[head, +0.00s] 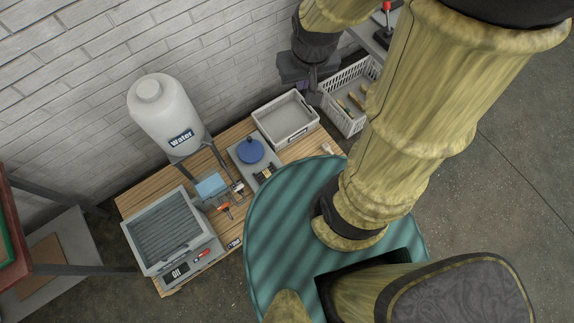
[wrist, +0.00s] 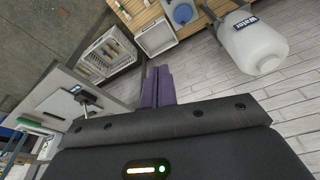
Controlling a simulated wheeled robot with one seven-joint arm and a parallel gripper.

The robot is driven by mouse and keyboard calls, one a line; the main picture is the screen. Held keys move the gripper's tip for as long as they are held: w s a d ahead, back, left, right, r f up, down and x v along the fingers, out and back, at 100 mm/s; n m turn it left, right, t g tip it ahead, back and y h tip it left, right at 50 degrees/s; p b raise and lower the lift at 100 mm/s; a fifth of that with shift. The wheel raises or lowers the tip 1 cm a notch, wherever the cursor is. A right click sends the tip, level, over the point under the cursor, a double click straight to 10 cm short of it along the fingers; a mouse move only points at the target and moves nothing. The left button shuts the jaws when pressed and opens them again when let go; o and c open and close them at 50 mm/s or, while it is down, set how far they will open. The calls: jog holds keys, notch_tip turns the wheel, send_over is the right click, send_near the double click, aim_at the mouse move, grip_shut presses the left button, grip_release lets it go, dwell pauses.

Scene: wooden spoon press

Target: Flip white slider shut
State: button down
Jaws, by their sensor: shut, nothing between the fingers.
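I cannot surely pick out a white slider in either view. A grey box with a ribbed top (head: 165,232) stands at the front left of the wooden table, with a dark "Off" label (head: 178,272) and a small red part (head: 202,253) on its front. My gripper (head: 311,88) is in the upper middle of the head view, near the grey tray and the white basket, well away from the grey box. In the wrist view its purple fingers (wrist: 158,85) are shut together with nothing between them.
A white water tank (head: 165,110) stands at the table's back. The grey tray (head: 287,118), blue round lid (head: 250,150) and small tools share the wooden table (head: 135,203). A white basket (head: 348,95) is to the right. A red-handled lever (head: 387,8) is at the top.

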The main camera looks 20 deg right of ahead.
jog(key=n+g+b, duration=0.2)
jog(key=g+b, duration=0.1)
jog(key=b, duration=2.6)
send_over(287, 176)
jog(key=w, duration=0.2)
notch_tip(287, 176, down, 38)
jog(key=w+a+f+n+g+b, duration=0.1)
jog(key=w+f+b, duration=0.1)
jog(key=f+b, duration=0.8)
jog(key=w+a+f+g+h+b, duration=0.1)
jog(key=f+b, duration=1)
jog(key=f, duration=1.1)
jog(key=shift+w+f+n, duration=0.35)
jog(key=shift+w+n, duration=0.05)
jog(key=shift+w, duration=0.35)
jog(key=b+x, duration=0.6)
jog(key=x, duration=0.4)
jog(key=shift+s+a, duration=0.1)
jog(key=s+b, duration=0.1)
jog(key=s+d+b, duration=0.1)
jog(key=shift+s+f+b, duration=0.2)
jog(key=shift+s+b, duration=0.1)
jog(key=shift+s+d+r+b, duration=0.2)
jog(key=shift+s+r+b, duration=0.1)
jog(key=shift+s, duration=0.35)
jog(key=shift+a, duration=0.1)
